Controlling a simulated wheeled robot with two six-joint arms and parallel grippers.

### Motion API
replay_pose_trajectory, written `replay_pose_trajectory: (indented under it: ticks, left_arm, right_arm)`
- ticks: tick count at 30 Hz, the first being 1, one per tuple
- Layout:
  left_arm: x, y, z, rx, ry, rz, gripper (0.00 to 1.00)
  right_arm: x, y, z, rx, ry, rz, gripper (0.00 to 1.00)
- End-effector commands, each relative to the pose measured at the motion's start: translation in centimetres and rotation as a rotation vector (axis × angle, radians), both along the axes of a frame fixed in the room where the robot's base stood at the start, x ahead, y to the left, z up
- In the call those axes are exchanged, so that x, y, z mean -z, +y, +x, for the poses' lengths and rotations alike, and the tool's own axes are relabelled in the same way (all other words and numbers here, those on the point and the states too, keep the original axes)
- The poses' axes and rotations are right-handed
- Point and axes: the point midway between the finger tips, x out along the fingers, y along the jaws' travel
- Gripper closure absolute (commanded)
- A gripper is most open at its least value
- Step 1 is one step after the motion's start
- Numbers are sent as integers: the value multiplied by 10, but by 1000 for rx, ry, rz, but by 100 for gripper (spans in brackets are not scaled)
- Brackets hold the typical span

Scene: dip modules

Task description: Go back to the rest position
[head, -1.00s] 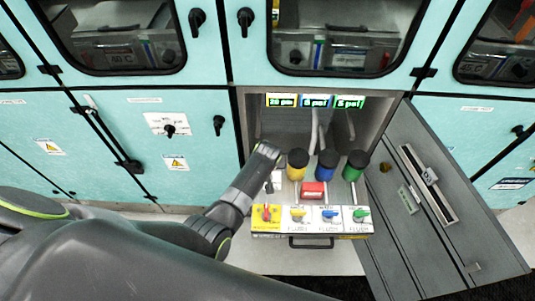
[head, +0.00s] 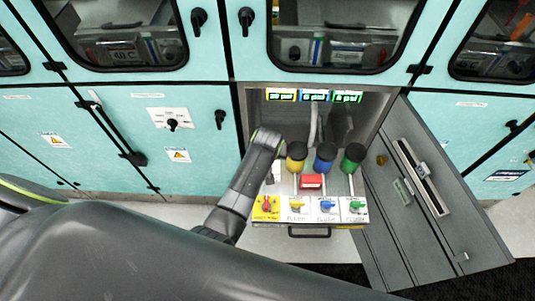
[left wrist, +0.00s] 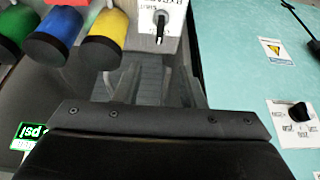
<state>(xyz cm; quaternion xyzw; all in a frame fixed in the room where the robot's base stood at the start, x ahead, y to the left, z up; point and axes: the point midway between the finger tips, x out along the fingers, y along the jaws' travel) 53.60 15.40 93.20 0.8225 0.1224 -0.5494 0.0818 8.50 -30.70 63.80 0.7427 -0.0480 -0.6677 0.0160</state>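My left arm comes in from the left in the head view, and its wrist (head: 266,141) is at the left side of the open bay, left of the yellow canister (head: 296,156). Its fingers are hidden there. In the left wrist view, two grey fingers (left wrist: 155,85) stand apart with nothing seen between them. A white panel with a black bypass knob (left wrist: 161,27) is beyond them, apart from the fingers. The blue canister (head: 325,158) and green canister (head: 352,158) stand beside the yellow one. My right gripper is in neither view.
A pulled-out tray carries a red block (head: 311,181) and a row of valve panels, with a red lever (head: 266,205) at the left. The grey door (head: 425,205) hangs open at right. Lit psi displays (head: 315,95) are at the bay's top. Teal cabinets (head: 150,130) surround it.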

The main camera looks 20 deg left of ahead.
Motion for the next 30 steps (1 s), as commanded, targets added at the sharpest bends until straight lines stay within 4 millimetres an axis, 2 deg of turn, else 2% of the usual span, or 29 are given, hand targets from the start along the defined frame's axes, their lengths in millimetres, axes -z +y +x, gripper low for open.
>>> replay_pose_trajectory:
  ticks: [15, 19, 23, 30]
  left_arm:
    - [0, 0, 0, 0, 0, 0, 64]
    - [2, 13, -12, -6, 5, 4, 64]
    - [1, 45, -45, -18, 15, 13, 64]
    - [-19, 109, -139, 9, 40, 49, 64]
  right_arm:
    - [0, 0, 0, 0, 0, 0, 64]
    - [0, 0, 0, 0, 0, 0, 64]
    - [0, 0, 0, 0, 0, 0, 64]
    - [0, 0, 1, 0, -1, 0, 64]
